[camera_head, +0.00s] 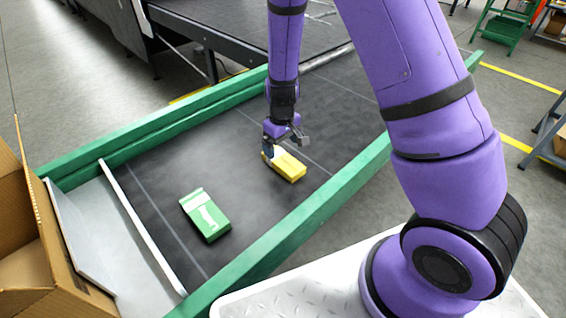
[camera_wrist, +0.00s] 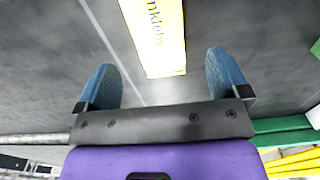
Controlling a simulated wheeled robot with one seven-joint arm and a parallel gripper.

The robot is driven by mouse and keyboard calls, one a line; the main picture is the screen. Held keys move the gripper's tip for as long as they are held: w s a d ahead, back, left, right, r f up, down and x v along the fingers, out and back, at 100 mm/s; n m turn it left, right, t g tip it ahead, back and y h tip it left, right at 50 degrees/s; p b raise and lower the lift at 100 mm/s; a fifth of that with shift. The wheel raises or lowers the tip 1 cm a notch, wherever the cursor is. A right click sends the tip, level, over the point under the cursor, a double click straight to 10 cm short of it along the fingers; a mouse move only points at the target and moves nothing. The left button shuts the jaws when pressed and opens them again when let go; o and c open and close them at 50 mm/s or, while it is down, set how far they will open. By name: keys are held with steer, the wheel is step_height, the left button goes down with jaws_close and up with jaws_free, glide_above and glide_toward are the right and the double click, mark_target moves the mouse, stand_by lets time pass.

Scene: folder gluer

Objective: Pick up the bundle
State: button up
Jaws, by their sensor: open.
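A yellow bundle (camera_head: 290,167) with a white band lies flat on the dark belt, near the belt's right green rail. It also shows in the wrist view (camera_wrist: 158,38), with part of some printed lettering, and runs out of the top of that picture. My gripper (camera_head: 284,140) is right at the bundle's far end, above it in the head view. In the wrist view its two blue fingers (camera_wrist: 163,82) are spread wide apart, with nothing between them; the bundle's near end lies just ahead of them. A green bundle (camera_head: 206,214) with a white band lies apart, nearer and to the left.
Green rails (camera_head: 300,228) run along both sides of the belt (camera_head: 150,185). A metal plate (camera_head: 100,235) and an open cardboard box (camera_head: 45,265) stand at the belt's left end. The belt around the yellow bundle is clear.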

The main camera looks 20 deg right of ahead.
mark_target(283, 160)
steer(key=shift+s+d+f, duration=0.1)
steer(key=shift+s+f, duration=0.05)
steer(key=shift+f, duration=3.3)
steer(key=c, duration=1.1)
